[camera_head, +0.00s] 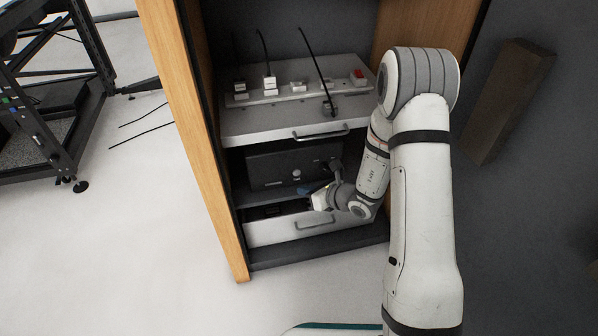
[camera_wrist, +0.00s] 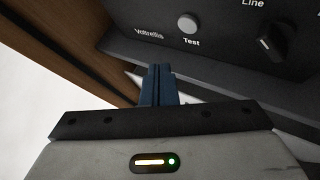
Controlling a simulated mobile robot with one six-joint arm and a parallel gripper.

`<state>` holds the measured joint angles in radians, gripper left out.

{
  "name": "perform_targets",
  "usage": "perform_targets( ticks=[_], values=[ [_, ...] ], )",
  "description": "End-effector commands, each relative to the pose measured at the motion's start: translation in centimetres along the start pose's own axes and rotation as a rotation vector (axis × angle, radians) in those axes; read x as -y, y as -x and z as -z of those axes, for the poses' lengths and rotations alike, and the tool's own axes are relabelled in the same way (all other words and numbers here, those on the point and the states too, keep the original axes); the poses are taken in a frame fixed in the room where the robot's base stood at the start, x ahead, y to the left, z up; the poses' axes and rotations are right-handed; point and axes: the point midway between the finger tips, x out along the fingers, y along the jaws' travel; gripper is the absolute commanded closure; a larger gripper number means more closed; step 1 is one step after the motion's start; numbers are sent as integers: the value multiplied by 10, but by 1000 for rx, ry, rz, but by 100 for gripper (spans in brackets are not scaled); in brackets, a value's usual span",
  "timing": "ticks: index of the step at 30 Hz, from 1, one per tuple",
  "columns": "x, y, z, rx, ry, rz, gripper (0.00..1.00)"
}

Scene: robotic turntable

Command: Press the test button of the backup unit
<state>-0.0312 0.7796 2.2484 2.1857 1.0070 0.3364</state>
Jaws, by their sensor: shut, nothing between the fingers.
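The backup unit (camera_head: 270,166) is a dark box on the middle shelf of the wooden cabinet. In the wrist view its front panel (camera_wrist: 225,42) fills the upper right. The round grey test button (camera_wrist: 187,22) sits on that panel, with the word "Test" below it. A pale round spot (camera_head: 296,174) on the unit's front in the head view looks like this button. My gripper (camera_wrist: 159,72) is shut and empty, its blue fingers side by side, with the tips below and left of the button in the picture. I cannot tell how far apart they are in depth.
A dark knob (camera_wrist: 270,42) marked "Line" is right of the button. A drawer (camera_head: 275,228) with a handle stands slightly open below the unit. Above it is a grey drawer (camera_head: 262,122) with a power strip and plugs. The cabinet's wooden side (camera_head: 195,110) is at left.

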Motion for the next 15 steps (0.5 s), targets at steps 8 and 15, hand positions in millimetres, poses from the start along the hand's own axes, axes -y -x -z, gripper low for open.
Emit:
perform_targets(
  ticks=[8, 15],
  values=[
    [16, -23, -16, -1, 2, -2, 100],
    [20, -29, -21, -1, 0, -2, 100]
  ],
)
